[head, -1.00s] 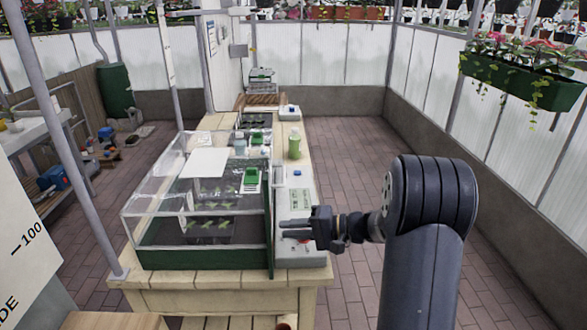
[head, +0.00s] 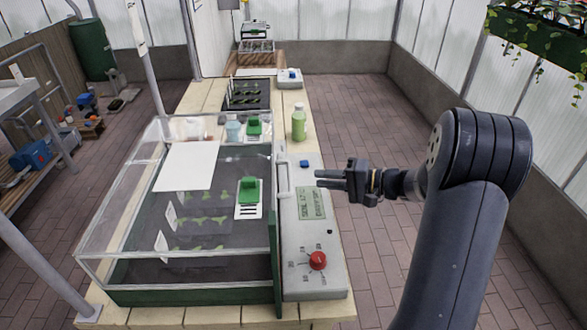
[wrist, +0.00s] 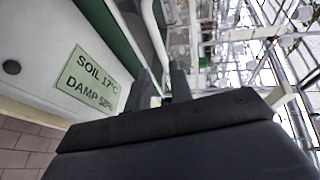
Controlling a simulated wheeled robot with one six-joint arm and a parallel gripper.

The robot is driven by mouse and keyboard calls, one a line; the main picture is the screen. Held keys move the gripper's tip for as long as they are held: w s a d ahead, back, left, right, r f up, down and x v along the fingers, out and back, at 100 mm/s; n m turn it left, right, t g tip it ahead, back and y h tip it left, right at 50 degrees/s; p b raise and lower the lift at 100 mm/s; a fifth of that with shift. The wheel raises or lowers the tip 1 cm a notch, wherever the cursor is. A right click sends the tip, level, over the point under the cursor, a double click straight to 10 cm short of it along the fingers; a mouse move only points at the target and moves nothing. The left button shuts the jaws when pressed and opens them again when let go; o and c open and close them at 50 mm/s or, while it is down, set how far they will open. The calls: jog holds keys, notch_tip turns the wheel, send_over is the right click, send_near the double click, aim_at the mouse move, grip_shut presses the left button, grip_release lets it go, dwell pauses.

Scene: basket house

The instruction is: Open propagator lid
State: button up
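The propagator is a clear box on a dark green base (head: 180,297) at the front of the bench, with seedlings inside. Its clear lid (head: 105,215) lies closed over it. A white handle bar (head: 283,185) runs along its right side; a pale curved bar, probably this handle, shows in the wrist view (wrist: 152,30). My gripper (head: 318,179) is to the right of the handle, over the control panel and apart from the handle. Its two fingers are parted with nothing between them, also in the wrist view (wrist: 164,88). Its own body hides the lower part of that view.
The grey control panel (head: 310,270) has a red knob (head: 317,260), a blue button (head: 304,163) and a soil display (head: 312,203). A white sheet (head: 187,165) lies on the lid. A green bottle (head: 299,123) stands behind the panel. The brick floor to the right is clear.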

aim_at(290, 175)
jog(key=p+x, duration=0.1)
jog(key=x, duration=0.9)
jog(key=shift+s+p, duration=0.1)
jog(key=shift+p, duration=0.25)
jog(key=shift+c, duration=0.5)
grip_shut()
